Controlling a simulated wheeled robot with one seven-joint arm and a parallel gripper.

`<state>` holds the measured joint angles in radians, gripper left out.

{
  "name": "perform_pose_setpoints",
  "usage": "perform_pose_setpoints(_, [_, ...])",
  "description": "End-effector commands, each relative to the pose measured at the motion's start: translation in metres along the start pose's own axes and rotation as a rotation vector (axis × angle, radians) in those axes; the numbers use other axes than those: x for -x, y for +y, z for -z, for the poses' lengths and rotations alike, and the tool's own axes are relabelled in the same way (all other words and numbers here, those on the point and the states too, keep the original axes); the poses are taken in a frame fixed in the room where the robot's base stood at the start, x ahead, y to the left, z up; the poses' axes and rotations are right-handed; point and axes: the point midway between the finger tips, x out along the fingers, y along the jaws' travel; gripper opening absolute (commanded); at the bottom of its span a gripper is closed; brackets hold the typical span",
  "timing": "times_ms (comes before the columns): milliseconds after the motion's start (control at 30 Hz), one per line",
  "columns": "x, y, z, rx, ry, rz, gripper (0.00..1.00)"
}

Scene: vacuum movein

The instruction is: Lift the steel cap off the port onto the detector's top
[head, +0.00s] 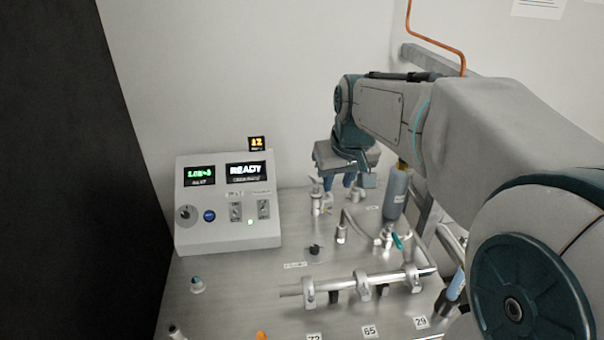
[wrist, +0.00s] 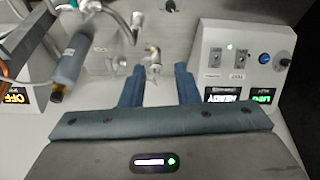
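The detector appears to be the grey sloped console (head: 228,205) with a READY display, standing at the back left of the steel bench; part of it shows at the right of the wrist view (wrist: 240,62). A small upright steel fitting (head: 316,200), probably the port with its cap, stands right of the console. In the wrist view a steel fitting (wrist: 153,56) appears between the two blue fingers. I cannot tell the cap from the port. My gripper (head: 339,192) points down near the fitting. Its fingers (wrist: 158,74) are apart with nothing held between them.
A grey cylinder (head: 396,192) stands right of my gripper. A bent steel tube (head: 342,232) and a valve with a green handle (head: 397,241) stand nearer. A clamped horizontal pipe (head: 345,286) crosses the front. A small black knob (head: 314,249) sits mid-bench.

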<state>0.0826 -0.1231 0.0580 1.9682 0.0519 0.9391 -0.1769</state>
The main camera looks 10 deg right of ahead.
Motion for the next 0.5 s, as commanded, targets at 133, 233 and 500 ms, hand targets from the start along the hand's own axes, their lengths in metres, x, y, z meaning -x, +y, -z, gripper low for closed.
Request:
perform_pose_setpoints(133, [-0.034, 0.012, 0.046, 0.028, 0.006, 0.016, 0.29])
perform_pose_setpoints(233, [-0.052, 0.019, 0.074, 0.047, 0.014, 0.028, 0.29])
perform_pose_setpoints(500, [-0.087, 0.033, 0.117, 0.079, 0.031, 0.05, 0.29])
